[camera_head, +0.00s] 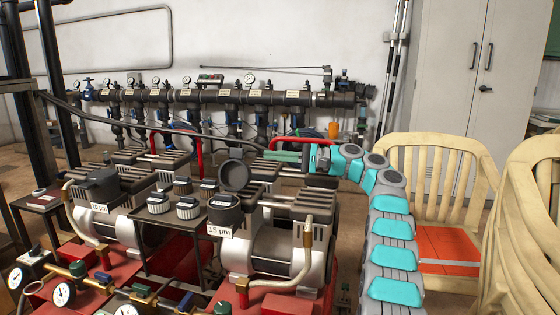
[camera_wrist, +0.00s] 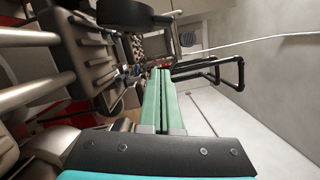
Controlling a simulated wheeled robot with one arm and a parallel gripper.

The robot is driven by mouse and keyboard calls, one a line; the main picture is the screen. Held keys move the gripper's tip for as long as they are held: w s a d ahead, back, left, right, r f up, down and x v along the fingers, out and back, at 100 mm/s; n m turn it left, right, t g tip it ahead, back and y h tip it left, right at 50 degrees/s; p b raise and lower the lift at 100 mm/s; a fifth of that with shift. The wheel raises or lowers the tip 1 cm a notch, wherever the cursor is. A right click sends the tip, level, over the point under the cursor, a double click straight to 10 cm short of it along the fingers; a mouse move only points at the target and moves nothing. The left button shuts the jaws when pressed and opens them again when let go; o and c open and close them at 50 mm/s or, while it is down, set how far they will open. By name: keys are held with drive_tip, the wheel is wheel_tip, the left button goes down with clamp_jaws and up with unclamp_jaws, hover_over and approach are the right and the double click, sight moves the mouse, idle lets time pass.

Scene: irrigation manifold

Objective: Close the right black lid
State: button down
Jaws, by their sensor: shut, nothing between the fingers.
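The right black lid (camera_head: 234,175) is a round disc standing open and upright, tilted back at the rear of the black canister (camera_head: 224,210) labelled "15 µm". My gripper (camera_head: 268,156) reaches in from the right, behind and to the right of the lid, a little above its height and apart from it in the picture. Its green fingers are together and empty; they also show in the wrist view (camera_wrist: 160,72), pointing forward. A dark rounded part at the top of the wrist view may be the lid, but I cannot tell.
Ribbed compressor heads (camera_head: 315,205) stand right of the canister. The left canister (camera_head: 100,187), labelled "10 µm", has its top covered. Several small knobs sit on a middle stand. A red curved handle (camera_head: 300,143) is close to my gripper. Cream chairs (camera_head: 436,185) stand at right.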

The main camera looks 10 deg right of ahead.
sight(236, 169)
drive_tip(key=a, duration=0.3)
drive_tip(key=a+b, duration=0.1)
drive_tip(key=a, duration=0.1)
drive_tip(key=shift+w+a+r, duration=0.1)
drive_tip(key=shift+w+a, duration=0.25)
drive_tip(key=shift+w, duration=0.05)
drive_tip(key=shift+s+r+b, duration=0.2)
drive_tip(key=shift+b, duration=0.1)
drive_tip(key=shift+s+a+r+b, duration=0.1)
drive_tip(key=shift+s+a+b, duration=0.25)
drive_tip(key=shift+s+b, duration=0.35)
drive_tip(key=shift+s+r, duration=0.2)
drive_tip(key=shift+r, duration=0.05)
drive_tip(key=shift+s+a+r, duration=0.2)
drive_tip(key=shift+s+a, duration=0.15)
drive_tip(key=shift+s, duration=0.3)
drive_tip(key=shift+a, duration=0.1)
